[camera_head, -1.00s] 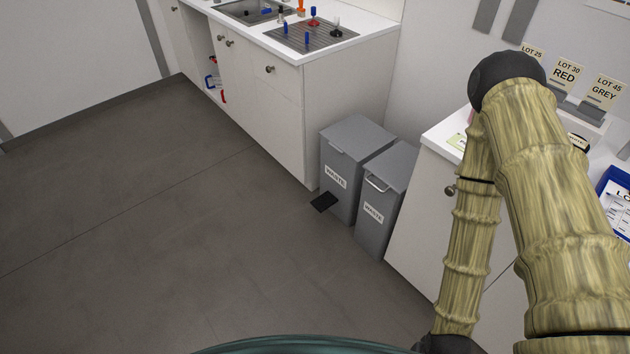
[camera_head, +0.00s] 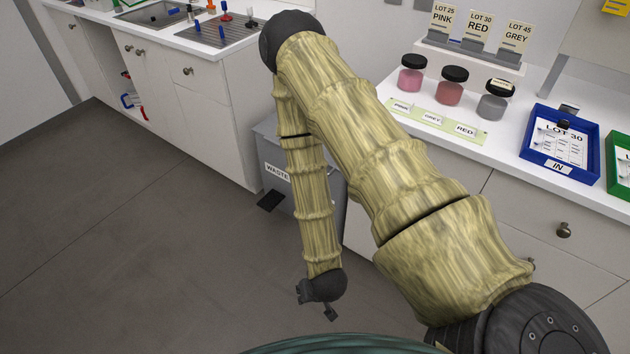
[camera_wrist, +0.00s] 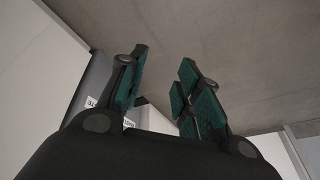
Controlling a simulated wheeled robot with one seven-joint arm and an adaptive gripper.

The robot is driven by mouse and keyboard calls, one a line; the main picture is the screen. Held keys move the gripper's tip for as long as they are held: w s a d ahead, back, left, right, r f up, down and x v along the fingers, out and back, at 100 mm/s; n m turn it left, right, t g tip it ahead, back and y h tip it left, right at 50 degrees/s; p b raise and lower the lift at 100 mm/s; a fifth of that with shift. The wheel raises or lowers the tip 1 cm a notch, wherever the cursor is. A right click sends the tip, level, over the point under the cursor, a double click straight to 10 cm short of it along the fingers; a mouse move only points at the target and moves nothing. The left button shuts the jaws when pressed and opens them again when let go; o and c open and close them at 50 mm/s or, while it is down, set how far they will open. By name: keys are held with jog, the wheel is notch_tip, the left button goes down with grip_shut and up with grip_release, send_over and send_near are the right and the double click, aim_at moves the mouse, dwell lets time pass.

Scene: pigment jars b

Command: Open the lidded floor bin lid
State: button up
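A sink cabinet (camera_head: 205,110) stands left of the bins. A white counter (camera_head: 520,150) on the right holds pigment jars (camera_head: 448,88), lot cards and a blue tray (camera_head: 560,140). Drawer fronts below it border the bins. Floor at left is clear.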

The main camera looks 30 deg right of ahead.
jog(key=w+d+f+m+t+h+b, duration=0.1)
jog(key=w+d+f+m+t+b, duration=0.15)
jog(key=w+b, duration=0.45)
jog(key=w+d+f+m+t+h+b, duration=0.1)
jog(key=w+d+m+t+b, duration=0.2)
jog(key=w, duration=0.5)
jog(key=w+d+f+m+t+h+b, duration=0.1)
jog(key=w+f+m+t+b, duration=0.15)
jog(key=w+b, duration=0.5)
jog(key=w+d+r+m+h+b, duration=0.2)
jog(key=w+d+m+h+b, duration=0.1)
jog(key=d+b, duration=0.4)
jog(key=w+d+r+m+t+h+b, duration=0.1)
jog(key=w+d+r+m+h+b, duration=0.1)
jog(key=w+d+m+h+b, duration=0.2)
jog(key=w+d+r+m+t+h+b, duration=0.1)
jog(key=w+d+r+m+h+b, duration=0.1)
jog(key=w+d+m+h+b, duration=0.2)
jog(key=shift+w+d+r+m+b, duration=0.1)
jog(key=shift+w+d+m+b, duration=0.7)
jog(key=shift+w+d+b, duration=0.9)
jog(key=shift+w+d+r+m+b, duration=0.1)
jog(key=shift+w+d+m+b, duration=0.7)
jog(key=shift+w+d+b, duration=0.85)
jog(key=shift+s+d, duration=0.15)
jog(key=shift+d, duration=0.1)
grip_shut()
